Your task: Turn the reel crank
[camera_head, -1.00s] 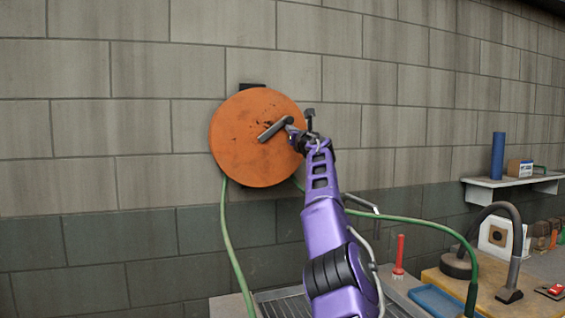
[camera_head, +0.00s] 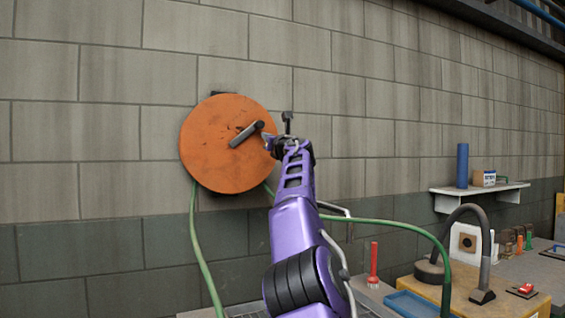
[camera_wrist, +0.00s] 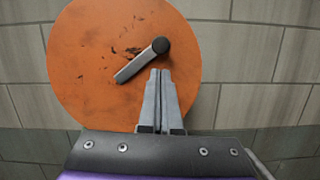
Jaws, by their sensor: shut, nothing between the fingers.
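The hose reel (camera_head: 212,150) is a round orange disc with dark scuffs, mounted on the block wall. Its grey crank (camera_head: 246,134) lies across the disc face, with a dark round knob at the upper right end. In the wrist view the reel (camera_wrist: 90,70) fills the upper left, and the crank (camera_wrist: 136,64) slants from lower left up to its knob. My gripper (camera_wrist: 160,73) is shut and empty, its fingertips just below the knob. Whether the fingertips touch the crank I cannot tell. In the head view my gripper (camera_head: 268,140) is at the reel's right edge.
A green hose (camera_head: 203,255) hangs from the reel, and another length runs right to the bench. On the right are a shelf (camera_head: 480,187) with a blue cylinder, a red-handled tool (camera_head: 373,262), a blue tray (camera_head: 411,304) and a black curved pipe. The wall around the reel is mostly bare.

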